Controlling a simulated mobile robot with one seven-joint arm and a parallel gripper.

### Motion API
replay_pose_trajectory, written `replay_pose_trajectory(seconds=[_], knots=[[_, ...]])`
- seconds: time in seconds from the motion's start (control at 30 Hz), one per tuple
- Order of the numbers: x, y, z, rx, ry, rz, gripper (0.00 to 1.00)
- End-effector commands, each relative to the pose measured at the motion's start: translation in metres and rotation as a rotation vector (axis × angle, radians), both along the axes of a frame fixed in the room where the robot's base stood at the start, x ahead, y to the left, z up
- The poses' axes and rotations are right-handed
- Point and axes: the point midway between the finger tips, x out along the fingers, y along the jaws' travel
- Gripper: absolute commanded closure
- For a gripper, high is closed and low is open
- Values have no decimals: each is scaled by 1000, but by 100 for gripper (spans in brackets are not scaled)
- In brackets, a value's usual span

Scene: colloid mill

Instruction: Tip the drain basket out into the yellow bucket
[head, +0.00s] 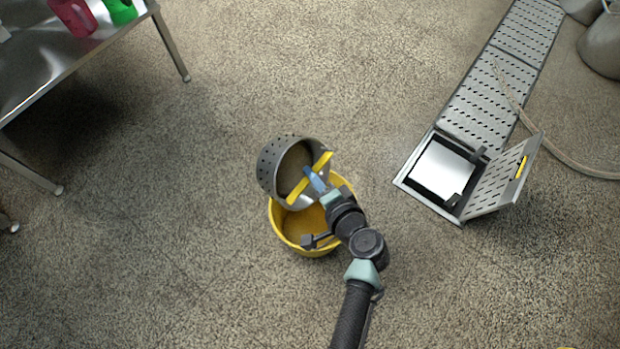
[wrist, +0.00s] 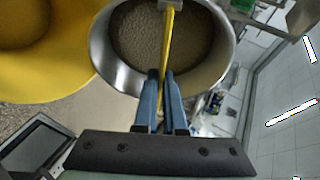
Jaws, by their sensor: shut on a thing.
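The drain basket (head: 266,170) is a grey perforated metal pot with a yellow bar handle (head: 297,190) across its mouth. It is tilted on its side above the far left rim of the yellow bucket (head: 283,231). My gripper (head: 312,178) is shut on the yellow handle. In the wrist view, the blue fingers of my gripper (wrist: 165,78) close on the handle (wrist: 168,45), and the basket's shiny rim (wrist: 105,70) surrounds a brown, grainy interior. The yellow bucket (wrist: 60,75) shows at the left there. Whether the basket touches the bucket I cannot tell.
An open drain pit (head: 438,170) with a raised perforated lid (head: 502,180) lies to the right, in line with floor grating (head: 490,95). A hose (head: 560,155) runs beside it. A steel table (head: 85,40) stands at upper left. The floor around the bucket is clear.

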Motion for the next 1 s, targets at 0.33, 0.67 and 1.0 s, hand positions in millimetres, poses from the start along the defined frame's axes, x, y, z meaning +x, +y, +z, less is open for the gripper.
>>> replay_pose_trajectory(seconds=[0.33,0.67,1.0], knots=[[-5,-9,-17,106,-80,-4,100],[-10,-15,-22,184,-137,-2,100],[-11,-17,-20,204,-152,-2,100]])
